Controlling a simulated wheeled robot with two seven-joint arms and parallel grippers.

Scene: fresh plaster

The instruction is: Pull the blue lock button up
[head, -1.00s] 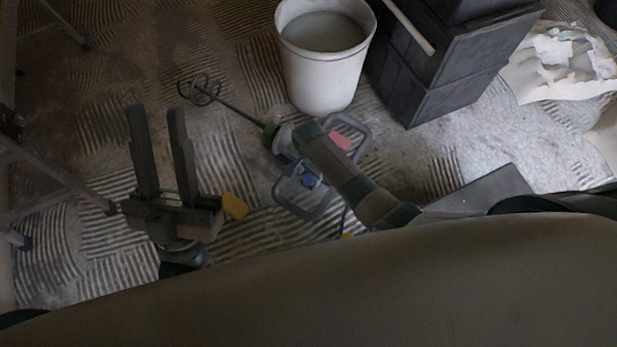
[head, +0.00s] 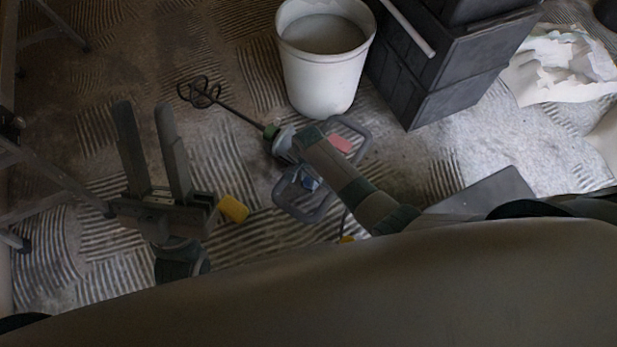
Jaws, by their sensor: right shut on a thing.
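The paddle mixer (head: 285,145) lies on the floor in the middle of the head view, with grey loop handles on both sides. Its blue lock button (head: 309,183) shows small and dark near the lower handle. My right arm reaches over the mixer from the lower right. My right gripper (head: 311,178) is at the blue button and shut on it; its fingertips are small and partly hidden by the arm. My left gripper (head: 144,106) is open and empty, left of the mixer, with its two long fingers pointing up the picture.
A white bucket (head: 322,85) of pale liquid stands behind the mixer, with dark stacked boxes (head: 445,75) to its right. A yellow sponge-like block (head: 233,208) lies beside my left gripper. Ladder legs (head: 55,180) stand at the left. Torn paper (head: 560,65) lies at the far right.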

